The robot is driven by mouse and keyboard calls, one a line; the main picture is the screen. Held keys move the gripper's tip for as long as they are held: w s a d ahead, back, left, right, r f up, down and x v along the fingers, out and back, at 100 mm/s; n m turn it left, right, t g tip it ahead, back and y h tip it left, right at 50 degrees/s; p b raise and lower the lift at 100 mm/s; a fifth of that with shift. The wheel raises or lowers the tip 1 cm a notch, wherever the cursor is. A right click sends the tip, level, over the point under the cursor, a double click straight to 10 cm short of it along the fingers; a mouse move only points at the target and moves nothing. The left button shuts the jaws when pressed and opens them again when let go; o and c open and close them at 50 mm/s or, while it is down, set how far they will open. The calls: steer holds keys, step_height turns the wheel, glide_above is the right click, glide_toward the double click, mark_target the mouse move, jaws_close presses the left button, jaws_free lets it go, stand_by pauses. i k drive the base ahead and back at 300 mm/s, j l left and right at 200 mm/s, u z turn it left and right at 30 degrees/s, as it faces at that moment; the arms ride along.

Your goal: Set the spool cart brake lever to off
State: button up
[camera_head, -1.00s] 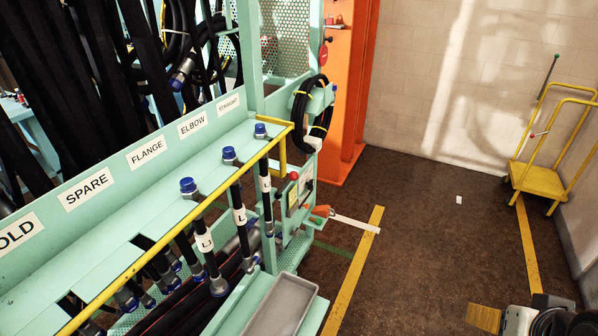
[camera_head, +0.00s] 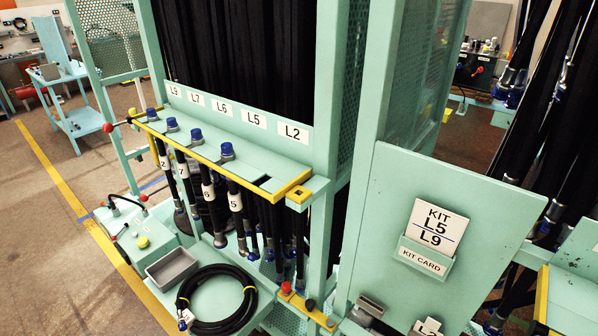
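I cannot pick out a spool cart or its brake lever for certain in this view. Red ball knobs show at the left end of the green hose rack (camera_head: 250,150): an upper knob (camera_head: 107,127) beside the yellow rail and a lower knob (camera_head: 143,198) near a black handle. A green box with a yellow button (camera_head: 143,242) stands below them. A red knob (camera_head: 286,288) also sits low in the middle, on a yellow strip. My gripper is not in view.
A coiled black hose (camera_head: 222,300) and a grey tray (camera_head: 172,268) lie on the low shelf. A green panel (camera_head: 400,290) with a kit card (camera_head: 437,222) stands at right. A green trolley (camera_head: 78,120) stands back left. Brown floor (camera_head: 40,240) is open at left.

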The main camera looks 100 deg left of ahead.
mark_target(144, 197)
steer(key=u, duration=4.4)
